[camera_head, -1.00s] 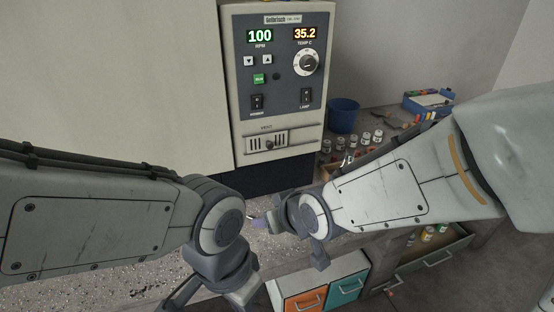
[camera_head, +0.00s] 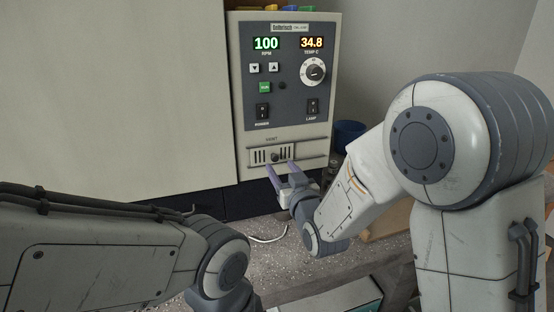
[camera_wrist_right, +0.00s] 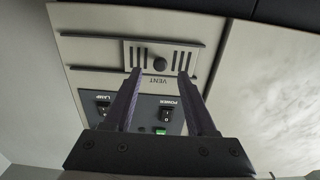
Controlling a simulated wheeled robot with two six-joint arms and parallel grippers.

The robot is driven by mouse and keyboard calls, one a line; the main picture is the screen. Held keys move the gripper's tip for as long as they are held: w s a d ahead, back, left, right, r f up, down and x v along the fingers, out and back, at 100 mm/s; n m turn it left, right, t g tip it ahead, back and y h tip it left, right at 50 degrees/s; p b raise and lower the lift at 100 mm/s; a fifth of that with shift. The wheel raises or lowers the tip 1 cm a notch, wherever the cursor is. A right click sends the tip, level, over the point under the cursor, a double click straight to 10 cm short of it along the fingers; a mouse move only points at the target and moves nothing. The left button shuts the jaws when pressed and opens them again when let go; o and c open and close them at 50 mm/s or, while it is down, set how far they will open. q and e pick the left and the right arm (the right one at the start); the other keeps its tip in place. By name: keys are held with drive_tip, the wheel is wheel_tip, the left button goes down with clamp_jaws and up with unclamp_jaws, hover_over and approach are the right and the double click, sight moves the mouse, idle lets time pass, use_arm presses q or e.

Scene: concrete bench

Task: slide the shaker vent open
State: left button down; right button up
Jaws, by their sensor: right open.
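The vent (camera_head: 262,155) is a pale slotted plate with a dark round knob (camera_head: 275,157), set between two rails low on the shaker's front panel. The plate sits toward the left of the rails; dark slots show on both sides of the knob. My right gripper (camera_head: 281,171) is open just in front of and below the vent. In the right wrist view the vent (camera_wrist_right: 133,54) appears upside down, and the knob (camera_wrist_right: 159,64) lies between the tips of the open right gripper (camera_wrist_right: 159,72), with no visible contact.
The shaker panel (camera_head: 290,105) carries lit displays, a dial, buttons and switches above the vent. A blue cup (camera_head: 347,131) stands behind my right arm. A pale curved strip (camera_head: 268,239) lies on the speckled bench below. The bench's right side is mostly hidden by my arm.

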sight(275, 159)
drive_tip(key=shift+x, duration=2.25)
clamp_jaws()
